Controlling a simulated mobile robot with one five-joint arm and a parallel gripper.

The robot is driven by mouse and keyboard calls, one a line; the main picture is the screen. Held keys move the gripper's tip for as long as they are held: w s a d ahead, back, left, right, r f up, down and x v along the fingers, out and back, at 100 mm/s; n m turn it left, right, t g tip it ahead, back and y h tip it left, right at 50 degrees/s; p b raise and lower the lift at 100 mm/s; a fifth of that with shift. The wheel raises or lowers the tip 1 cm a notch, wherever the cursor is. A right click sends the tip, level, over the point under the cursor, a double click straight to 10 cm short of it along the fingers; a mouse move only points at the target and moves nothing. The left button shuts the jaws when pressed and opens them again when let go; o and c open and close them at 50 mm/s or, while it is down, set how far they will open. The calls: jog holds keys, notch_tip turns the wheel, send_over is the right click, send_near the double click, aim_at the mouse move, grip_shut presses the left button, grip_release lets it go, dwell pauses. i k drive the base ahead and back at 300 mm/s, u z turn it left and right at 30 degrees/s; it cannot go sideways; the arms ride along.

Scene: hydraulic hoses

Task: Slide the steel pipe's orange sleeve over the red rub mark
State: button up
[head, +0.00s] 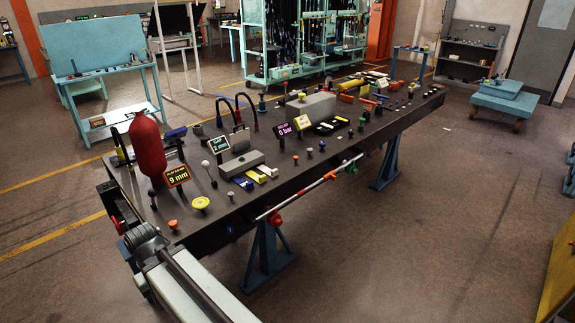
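In the head view the thin pale steel pipe (304,191) runs along the table's front side, slanting up to the right. A larger red-orange piece (275,218) is at its near left end. A small red-orange band (330,176) is farther along, and a green fitting (351,168) is beyond it. My pale arm link shows at the bottom left, left of the pipe. I cannot make out my gripper's fingers.
The long dark table (228,217) carries a red cylinder (147,150), a yellow knob (201,203), small display signs, grey blocks and hoses. A blue trestle leg (268,258) stands below the pipe. The floor (420,240) in front of the table is clear.

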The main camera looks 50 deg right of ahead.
aim_at(331, 175)
jog(key=z, duration=1.9)
jog(key=k, duration=0.5)
jog(key=z, duration=0.35)
jog(key=i, duration=0.95)
jog(key=u, duration=1.6)
